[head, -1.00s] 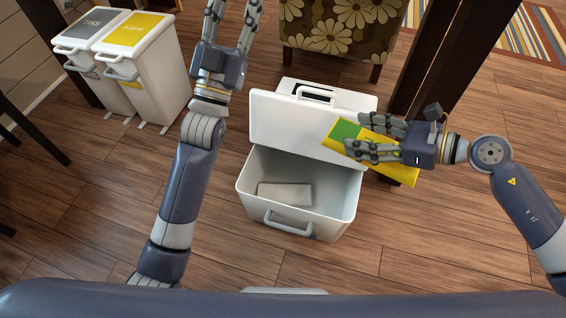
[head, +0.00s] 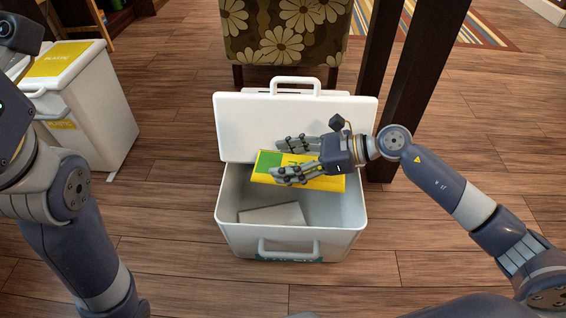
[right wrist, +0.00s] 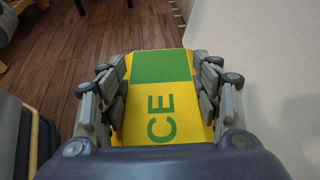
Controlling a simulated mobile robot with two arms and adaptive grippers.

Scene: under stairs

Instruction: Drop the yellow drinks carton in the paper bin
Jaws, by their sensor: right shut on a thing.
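The yellow drinks carton (head: 324,184), with a green end, is held level over the open mouth of the white paper bin (head: 290,236). My right gripper (head: 283,160) is shut on the carton, with fingers along both sides. In the right wrist view the carton (right wrist: 160,112) shows green lettering "CE" between the fingers (right wrist: 158,85). The bin's lid (head: 240,125) is raised at the back, just behind the carton. A pale flat block (head: 272,214) lies on the bin's floor. My left arm is at the left edge, and its fingers are out of frame.
A white bin with a yellow lid label (head: 95,115) stands at the left. A flower-patterned chair (head: 285,35) is behind the paper bin. Dark wooden posts (head: 400,90) rise at the back right. Wooden floor is clear in front.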

